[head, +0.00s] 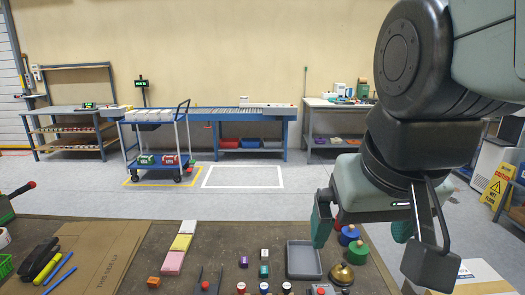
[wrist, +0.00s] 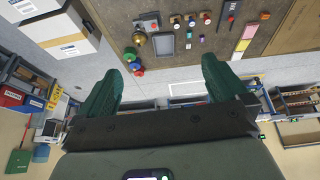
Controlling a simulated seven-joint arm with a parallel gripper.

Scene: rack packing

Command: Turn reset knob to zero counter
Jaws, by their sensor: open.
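My gripper (head: 362,228) is open and empty, raised above the far right part of the bench. In the wrist view its two green fingers (wrist: 160,66) are spread wide with nothing between them. No reset knob or counter can be made out for certain. A small grey box with a red top (head: 320,291) is cut off at the bottom edge of the head view. What looks like the same box (wrist: 147,22) shows in the wrist view, apart from the fingers. Several round coloured pieces (wrist: 135,66), red, blue and green, lie close to one finger in the wrist view.
A grey tray (head: 290,274) and a brass dome (head: 341,273) stand on the brown bench (head: 215,240). Cardboard (head: 105,250) and pens are further left. White boxes (wrist: 60,38) show in the wrist view.

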